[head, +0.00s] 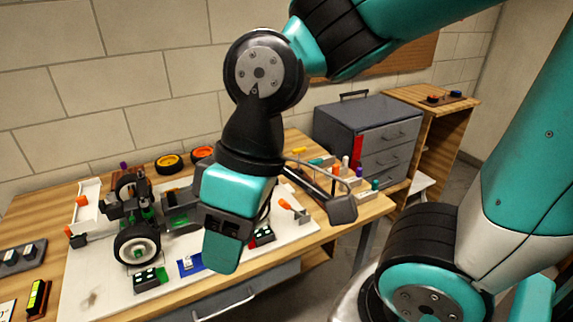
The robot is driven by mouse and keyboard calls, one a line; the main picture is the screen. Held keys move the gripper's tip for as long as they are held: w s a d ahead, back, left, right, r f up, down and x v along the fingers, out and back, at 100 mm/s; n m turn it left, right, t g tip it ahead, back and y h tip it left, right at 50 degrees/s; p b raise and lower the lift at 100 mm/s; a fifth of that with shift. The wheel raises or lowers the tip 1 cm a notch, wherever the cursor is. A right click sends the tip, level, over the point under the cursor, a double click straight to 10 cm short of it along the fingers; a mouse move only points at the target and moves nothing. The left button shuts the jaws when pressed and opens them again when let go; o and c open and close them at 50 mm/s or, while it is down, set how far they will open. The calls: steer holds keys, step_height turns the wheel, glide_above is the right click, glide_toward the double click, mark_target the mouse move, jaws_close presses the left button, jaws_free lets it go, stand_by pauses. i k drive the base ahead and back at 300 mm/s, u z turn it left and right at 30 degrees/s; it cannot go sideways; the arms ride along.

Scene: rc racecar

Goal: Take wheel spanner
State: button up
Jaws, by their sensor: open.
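I cannot pick out the wheel spanner for certain. A wooden tool rack (352,191) with several coloured handles stands at the bench's right end, to the right of my gripper and partly behind my wrist parts. An orange-tipped tool (287,204) lies on the mat just right of my gripper.
The racecar (137,243), with black wheels, stands on the mat left of my gripper. Loose yellow-rimmed (169,164) and orange-rimmed (203,153) wheels lie at the back. A grey drawer cabinet (368,135) stands back right. A blue tray (190,265) lies at the front.

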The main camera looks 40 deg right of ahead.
mark_target(300, 150)
steer(key=k, duration=0.15)
steer(key=z, duration=0.5)
steer(key=i, duration=1.1)
steer(key=z, duration=0.35)
